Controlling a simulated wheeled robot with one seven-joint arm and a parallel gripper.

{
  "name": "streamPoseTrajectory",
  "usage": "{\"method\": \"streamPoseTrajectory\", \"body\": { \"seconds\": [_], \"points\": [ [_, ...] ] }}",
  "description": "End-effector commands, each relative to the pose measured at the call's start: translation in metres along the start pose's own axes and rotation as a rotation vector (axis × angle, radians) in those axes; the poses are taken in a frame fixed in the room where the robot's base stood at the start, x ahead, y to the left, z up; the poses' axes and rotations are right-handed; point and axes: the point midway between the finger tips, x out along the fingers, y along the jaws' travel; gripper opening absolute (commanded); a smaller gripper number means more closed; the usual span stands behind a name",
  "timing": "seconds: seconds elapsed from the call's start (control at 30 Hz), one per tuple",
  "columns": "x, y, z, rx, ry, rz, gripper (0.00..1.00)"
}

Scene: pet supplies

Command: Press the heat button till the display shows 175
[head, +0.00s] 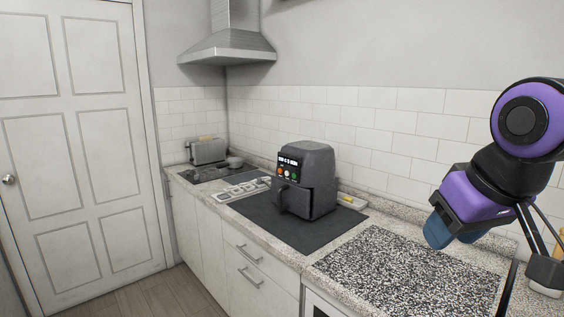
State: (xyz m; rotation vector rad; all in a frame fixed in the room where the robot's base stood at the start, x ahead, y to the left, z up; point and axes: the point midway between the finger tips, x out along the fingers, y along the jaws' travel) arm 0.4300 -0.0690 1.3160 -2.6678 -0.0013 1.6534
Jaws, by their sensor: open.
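A dark grey air fryer (318,172) with a front handle stands on a black mat on the counter. Its front panel has a small lit display (288,161); the characters are too small to read. Below it are small coloured buttons (288,173), orange, green and red. I cannot tell which is the heat button. My gripper (452,236), with blue fingers below a purple and black wrist, is open and empty. It hangs above the speckled board at the right, well apart from the air fryer.
The black mat (253,211) lies under the air fryer. A speckled board (380,273) covers the counter's near right. A toaster (208,150) and bowl (235,162) stand at the far left. A small yellow-and-white item (352,201) lies behind the fryer. A range hood (228,48) hangs above.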

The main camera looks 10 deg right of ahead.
Motion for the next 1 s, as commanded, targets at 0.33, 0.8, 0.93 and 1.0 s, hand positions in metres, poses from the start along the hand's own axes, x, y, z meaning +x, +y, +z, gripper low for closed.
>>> {"method": "streamPoseTrajectory", "body": {
  "seconds": [0.33,0.8,0.93,1.0],
  "points": [
    [0.0,0.0,0.0,0.0,0.0,0.0,0.0],
    [0.0,0.0,0.0,0.0,0.0,0.0,0.0],
    [0.0,0.0,0.0,0.0,0.0,0.0,0.0],
    [0.0,0.0,0.0,0.0,0.0,0.0,0.0]
  ]
}}
